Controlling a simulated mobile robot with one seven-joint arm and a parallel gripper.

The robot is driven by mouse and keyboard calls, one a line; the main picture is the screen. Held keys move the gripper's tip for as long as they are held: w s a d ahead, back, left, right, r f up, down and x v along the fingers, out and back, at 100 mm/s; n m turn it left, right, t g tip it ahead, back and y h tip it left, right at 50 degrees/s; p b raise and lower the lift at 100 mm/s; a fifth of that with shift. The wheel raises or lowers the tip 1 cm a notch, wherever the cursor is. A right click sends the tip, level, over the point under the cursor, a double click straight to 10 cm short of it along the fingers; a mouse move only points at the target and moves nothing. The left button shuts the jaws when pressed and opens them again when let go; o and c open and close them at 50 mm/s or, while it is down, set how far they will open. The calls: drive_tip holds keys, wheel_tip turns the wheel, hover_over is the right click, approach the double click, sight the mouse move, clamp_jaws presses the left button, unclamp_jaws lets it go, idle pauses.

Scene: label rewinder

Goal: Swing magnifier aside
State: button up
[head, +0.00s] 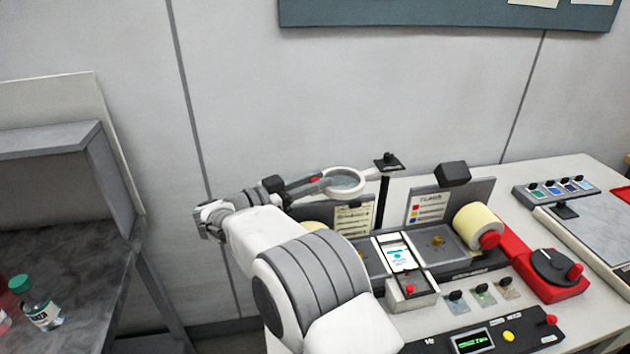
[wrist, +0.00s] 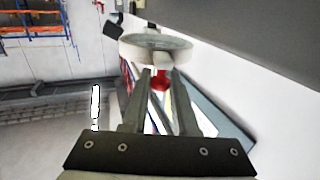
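The magnifier (head: 343,181) is a white ring with a clear lens. It hangs over the back of the rewinder bench, and its pale arm runs right to a dark post (head: 385,190). In the wrist view the magnifier (wrist: 130,43) is just ahead of the fingertips. My gripper (head: 312,182) is at the left side of the ring, level with it. A red handle (wrist: 161,79) on the near side of the ring lies between my fingertips (wrist: 161,85). The fingers are parted around it, and slim gaps seem to show at its sides. Firm contact is not visible.
The rewinder (head: 460,262) sits below the magnifier, with a yellow label roll (head: 478,225) and upright sign panels (head: 428,207) behind. A dark block (head: 452,174) stands right of the post. A grey wall is close behind. A bottle (head: 40,308) is on the left table.

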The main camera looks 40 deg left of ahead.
drive_tip(key=o, duration=0.4)
drive_tip(key=shift+w+a+r, duration=0.1)
drive_tip(key=shift+o, duration=0.2)
drive_tip(key=b+v, duration=0.1)
drive_tip(key=v, duration=1.6)
drive_tip(key=shift+s+b, duration=0.2)
drive_tip(key=shift+b, duration=0.15)
